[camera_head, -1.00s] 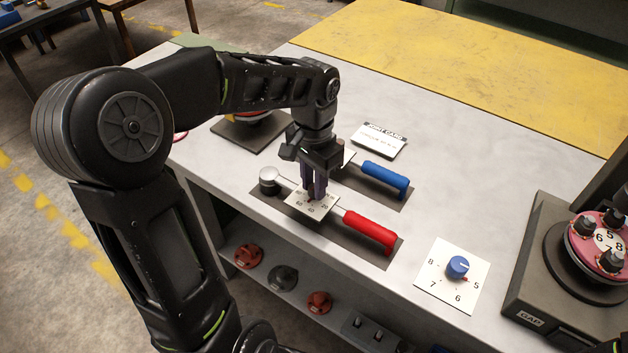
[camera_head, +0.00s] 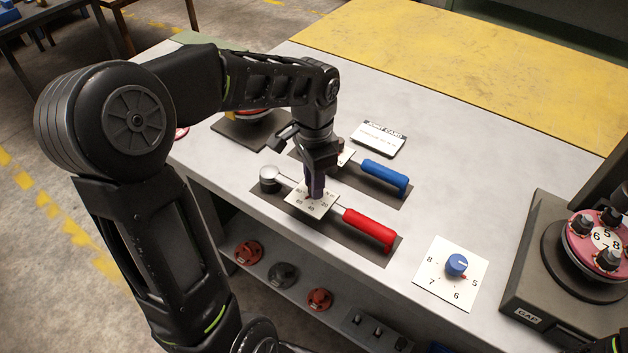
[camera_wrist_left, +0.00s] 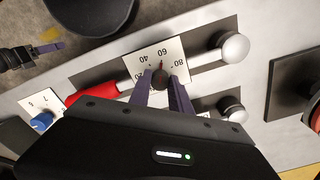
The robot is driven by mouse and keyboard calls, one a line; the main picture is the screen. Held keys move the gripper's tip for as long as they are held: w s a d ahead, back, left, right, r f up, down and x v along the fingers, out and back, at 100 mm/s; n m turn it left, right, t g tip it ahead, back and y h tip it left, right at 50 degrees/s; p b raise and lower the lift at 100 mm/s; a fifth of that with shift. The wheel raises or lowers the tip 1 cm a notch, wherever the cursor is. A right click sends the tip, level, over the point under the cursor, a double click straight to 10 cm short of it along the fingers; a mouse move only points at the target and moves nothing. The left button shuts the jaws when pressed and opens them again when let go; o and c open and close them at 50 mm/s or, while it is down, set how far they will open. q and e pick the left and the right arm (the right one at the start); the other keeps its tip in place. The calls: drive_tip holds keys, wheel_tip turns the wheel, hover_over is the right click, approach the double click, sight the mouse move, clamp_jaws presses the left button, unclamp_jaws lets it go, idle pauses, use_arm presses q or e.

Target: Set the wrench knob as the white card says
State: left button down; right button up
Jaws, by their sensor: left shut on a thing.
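The red-handled wrench (camera_head: 368,230) lies on a dark mat with a white dial plate (camera_head: 301,206) marked 20, 40, 60 and 80. My left gripper (camera_head: 315,194) points down over this plate. In the left wrist view its purple fingers (camera_wrist_left: 162,88) are shut on the dark round wrench knob (camera_wrist_left: 160,79). A red mark at the knob points at or close to 60. The white card (camera_head: 379,139), headed "JOINT CARD", lies behind; its smaller line is too small to read. In the left wrist view, part of my right gripper (camera_wrist_left: 40,52) shows at the left edge, its jaws unclear.
A blue-handled wrench (camera_head: 385,176) lies just behind the red one. A blue knob (camera_head: 456,265) on a white plate marked 5 to 8 is to the right. A grey fixture (camera_head: 540,285) with a pink disc stands at far right. The back tabletop is clear.

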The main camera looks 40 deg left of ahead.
use_arm(q)
drive_tip(key=c, duration=1.2)
unclamp_jaws()
wheel_tip(320, 180, up, 8)
drive_tip(key=shift+f, duration=0.1)
